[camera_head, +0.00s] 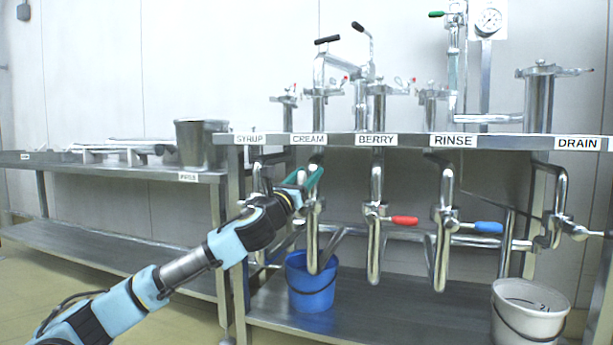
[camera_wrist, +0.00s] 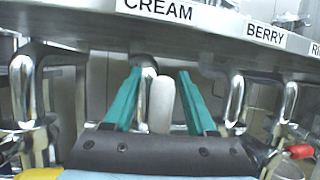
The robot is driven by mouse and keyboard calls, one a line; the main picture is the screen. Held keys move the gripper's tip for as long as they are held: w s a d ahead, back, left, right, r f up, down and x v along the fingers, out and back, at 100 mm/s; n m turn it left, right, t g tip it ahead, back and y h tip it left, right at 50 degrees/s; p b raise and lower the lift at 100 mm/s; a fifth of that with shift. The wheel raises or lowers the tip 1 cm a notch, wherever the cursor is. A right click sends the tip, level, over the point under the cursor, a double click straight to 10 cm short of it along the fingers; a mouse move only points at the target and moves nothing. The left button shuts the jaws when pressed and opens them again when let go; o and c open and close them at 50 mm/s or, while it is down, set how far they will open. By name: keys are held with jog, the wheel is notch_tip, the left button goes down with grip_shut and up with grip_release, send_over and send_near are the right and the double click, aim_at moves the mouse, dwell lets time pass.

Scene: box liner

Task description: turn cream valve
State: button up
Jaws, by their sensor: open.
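The CREAM label (camera_head: 308,139) marks the station on the shelf edge, and its steel pipe (camera_head: 313,245) hangs below. In the wrist view a pale, off-white handle (camera_wrist: 162,104) stands below the CREAM label, between the two green fingers. My gripper (camera_wrist: 160,73) is open, with one finger on each side of the handle and visible gaps between. In the head view my gripper (camera_head: 313,175) is just below the CREAM label, at the pipe's upper part. The cream handle is hidden there behind my gripper.
The berry valve has a red handle (camera_head: 404,221) and the rinse valve a blue handle (camera_head: 488,227), both right of my gripper. A blue bucket (camera_head: 311,284) stands below, and a white bucket (camera_head: 529,312) stands at right. The labelled shelf edge (camera_head: 345,139) runs just above my fingers.

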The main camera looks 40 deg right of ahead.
jog(key=p+v, duration=0.2)
jog(key=v, duration=0.8)
jog(key=shift+a, duration=0.35)
jog(key=shift+s+f, duration=0.15)
